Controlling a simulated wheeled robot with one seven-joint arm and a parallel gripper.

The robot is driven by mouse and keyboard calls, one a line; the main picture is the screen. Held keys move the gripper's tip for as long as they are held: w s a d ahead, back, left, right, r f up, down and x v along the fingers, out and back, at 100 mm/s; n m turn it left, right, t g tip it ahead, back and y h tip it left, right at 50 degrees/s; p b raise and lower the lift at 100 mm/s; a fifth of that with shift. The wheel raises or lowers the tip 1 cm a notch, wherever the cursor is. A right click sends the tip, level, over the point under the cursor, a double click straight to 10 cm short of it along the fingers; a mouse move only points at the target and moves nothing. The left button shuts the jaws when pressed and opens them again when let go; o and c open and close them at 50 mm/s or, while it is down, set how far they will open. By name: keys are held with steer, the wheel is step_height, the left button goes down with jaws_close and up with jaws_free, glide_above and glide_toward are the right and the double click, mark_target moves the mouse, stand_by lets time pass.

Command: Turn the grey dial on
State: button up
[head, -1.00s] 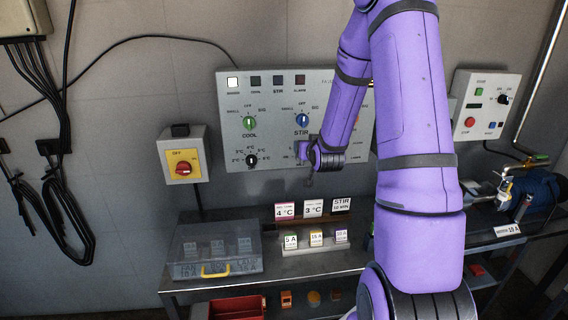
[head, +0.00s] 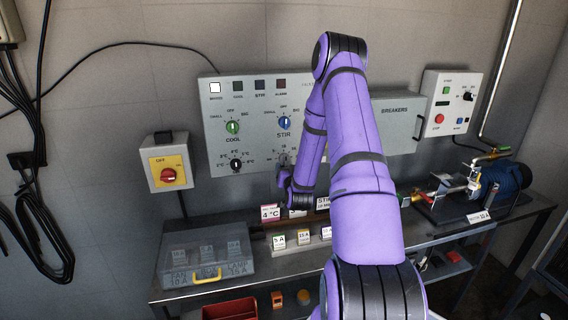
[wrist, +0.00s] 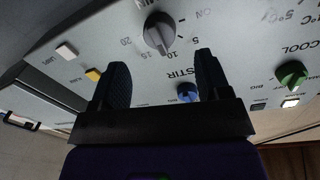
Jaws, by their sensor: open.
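The grey dial (wrist: 158,32) shows in the wrist view, just beyond my fingertips, with a scale of numbers around it and the word ON beside it. In the head view the grey dial (head: 283,158) is small, below the blue STIR knob (head: 284,122), and partly hidden by my gripper. My gripper (wrist: 160,62) is open and empty, its two dark fingers spread apart. The dial lies ahead of the gap between them, not visibly gripped. The blue knob (wrist: 187,92) shows between the fingers. In the head view my gripper (head: 281,179) is just below the dial.
The panel (head: 215,150) also carries a green COOL knob (head: 233,127) and a black dial (head: 236,165). Label cards and a clear lidded box (head: 207,252) stand on the bench below. A red switch (head: 168,175) is at left, a breaker box (head: 395,112) at right.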

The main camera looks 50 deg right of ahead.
mark_target(286, 162)
steer(key=x, duration=0.6)
steer(key=shift+w+d, duration=0.15)
steer(key=shift+d, duration=0.1)
steer(key=c, duration=0.9)
